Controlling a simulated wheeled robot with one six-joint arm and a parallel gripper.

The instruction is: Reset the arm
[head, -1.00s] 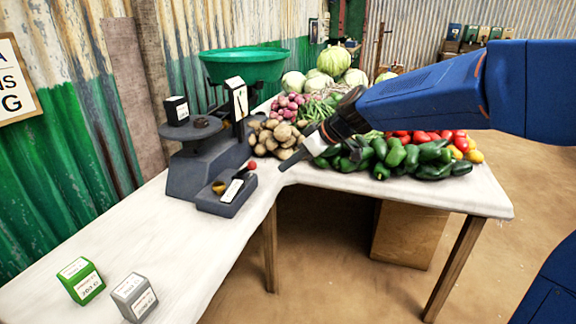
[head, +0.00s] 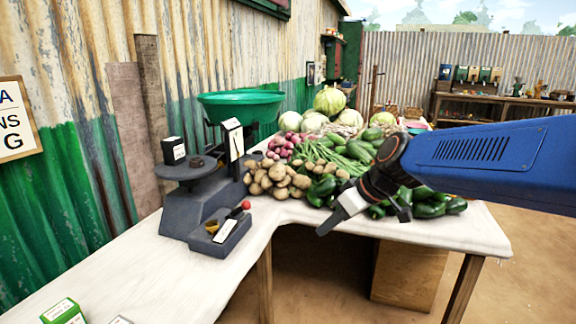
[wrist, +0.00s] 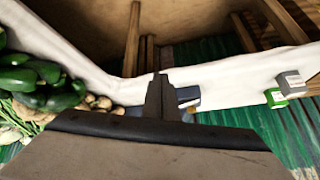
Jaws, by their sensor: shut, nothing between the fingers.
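My blue arm (head: 490,160) reaches in from the right in the head view. My gripper (head: 321,233) points down and left, over the front edge of the table near the vegetables. Its fingers are shut with nothing between them. In the wrist view my gripper (wrist: 159,82) shows as a narrow closed pair of fingers at the centre, with the table edge behind it. The arm hides part of the vegetable pile.
A grey scale (head: 196,200) with a green pan (head: 240,106) stands on the white table (head: 130,262), left of my gripper. Potatoes (head: 272,178) and green peppers (head: 428,208) lie close by. A green box (head: 63,311) sits front left. A wooden crate (head: 408,275) stands under the table.

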